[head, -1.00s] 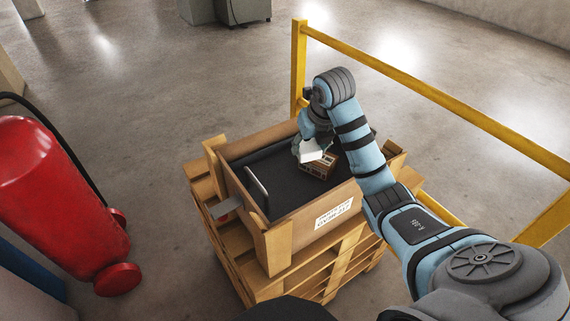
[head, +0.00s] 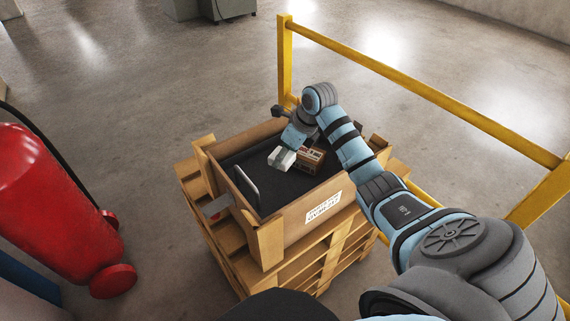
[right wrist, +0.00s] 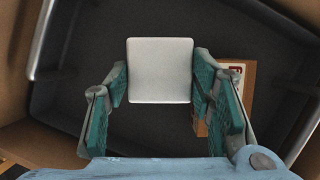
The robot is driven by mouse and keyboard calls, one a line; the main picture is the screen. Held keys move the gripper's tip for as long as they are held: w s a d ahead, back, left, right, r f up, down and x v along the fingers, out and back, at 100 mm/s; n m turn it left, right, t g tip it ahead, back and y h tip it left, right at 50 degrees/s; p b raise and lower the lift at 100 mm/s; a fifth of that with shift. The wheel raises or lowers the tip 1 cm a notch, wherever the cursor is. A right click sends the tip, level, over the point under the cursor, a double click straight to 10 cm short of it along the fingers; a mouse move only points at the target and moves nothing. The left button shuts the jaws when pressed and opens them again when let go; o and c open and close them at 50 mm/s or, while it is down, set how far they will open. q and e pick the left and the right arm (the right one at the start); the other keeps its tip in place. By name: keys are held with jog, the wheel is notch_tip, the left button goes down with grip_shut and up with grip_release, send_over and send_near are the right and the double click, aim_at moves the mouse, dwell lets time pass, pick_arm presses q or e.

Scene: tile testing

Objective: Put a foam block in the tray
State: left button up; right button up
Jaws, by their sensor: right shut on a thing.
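The white foam block (head: 281,157) is between the fingers of my right gripper (head: 286,151), inside the outline of the dark tray (head: 252,162). In the right wrist view the foam block (right wrist: 160,58) is a pale square, with the teal finger pads of my right gripper (right wrist: 160,78) shut on its left and right sides. The dark tray floor (right wrist: 155,128) lies under it. I cannot tell whether the block touches the floor. My left gripper is not in view.
A brown carton (head: 312,160) lies in the tray just right of the block. A wooden crate (head: 296,226) on stacked pallets (head: 330,262) surrounds the tray. A metal handle (head: 246,184) stands at left. A yellow rail (head: 430,95) runs behind; a red extinguisher (head: 50,215) stands left.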

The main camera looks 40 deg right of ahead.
aim_at(285, 163)
notch_tip(285, 163, down, 4)
jog(key=shift+f+b, duration=0.35)
jog(key=shift+b, duration=0.1)
jog(key=shift+f, duration=0.25)
jog(key=o, duration=0.5)
jog(key=shift+r, duration=0.1)
